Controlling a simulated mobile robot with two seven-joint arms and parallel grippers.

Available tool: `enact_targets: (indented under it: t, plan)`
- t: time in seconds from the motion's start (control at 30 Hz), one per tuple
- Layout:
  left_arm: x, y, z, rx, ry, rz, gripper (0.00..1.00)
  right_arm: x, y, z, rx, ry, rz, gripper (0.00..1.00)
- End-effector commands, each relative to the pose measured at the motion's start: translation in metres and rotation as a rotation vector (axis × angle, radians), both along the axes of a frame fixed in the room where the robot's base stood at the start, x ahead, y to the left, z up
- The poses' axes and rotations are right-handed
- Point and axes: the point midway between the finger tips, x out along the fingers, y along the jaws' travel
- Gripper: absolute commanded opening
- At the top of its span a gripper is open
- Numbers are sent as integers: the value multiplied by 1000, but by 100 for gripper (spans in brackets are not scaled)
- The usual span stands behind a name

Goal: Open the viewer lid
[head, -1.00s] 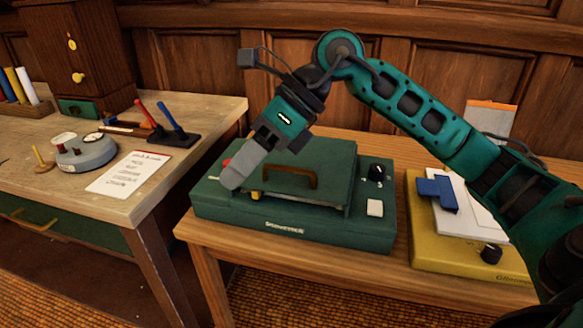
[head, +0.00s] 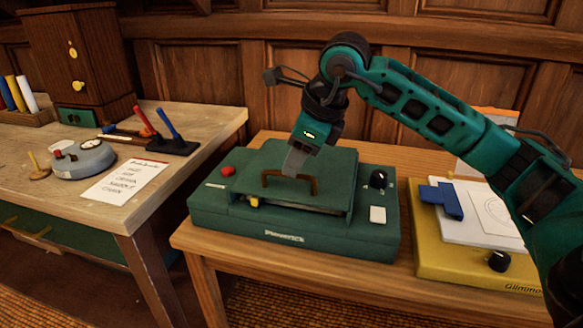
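The viewer (head: 300,238) is a dark green box on the wooden table, with a red button, a black knob and a white button on top. Its green lid (head: 335,168) lies over the middle and looks down, with a brown bar handle (head: 290,178) near its front. My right gripper (head: 294,165) points down at the handle, its grey fingers just behind or at the bar. I cannot tell whether they touch the handle or are parted. My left gripper is not in view.
A yellow device (head: 430,250) with a blue block (head: 440,197) and white sheet stands close on the right. On the left, a separate desk holds a paper note (head: 127,177), a round grey device (head: 84,160) and a pen stand (head: 174,145). A panelled wall is behind.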

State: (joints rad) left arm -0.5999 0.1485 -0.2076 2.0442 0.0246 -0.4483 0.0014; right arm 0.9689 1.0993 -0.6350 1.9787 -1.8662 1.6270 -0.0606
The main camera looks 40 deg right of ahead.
Motion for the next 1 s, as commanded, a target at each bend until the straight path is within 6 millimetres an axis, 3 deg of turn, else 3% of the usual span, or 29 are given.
enact_targets:
  t: [0.2,0.57,0.9,1.0]
  plan:
    - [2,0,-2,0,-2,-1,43,9,3,-22,1,1,2,38]
    - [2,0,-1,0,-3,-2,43,11,3,-25,0,1,1,37]
    - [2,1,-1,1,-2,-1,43,11,3,-24,0,1,1,5]
    - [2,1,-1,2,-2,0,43,11,3,-24,0,1,1,0]
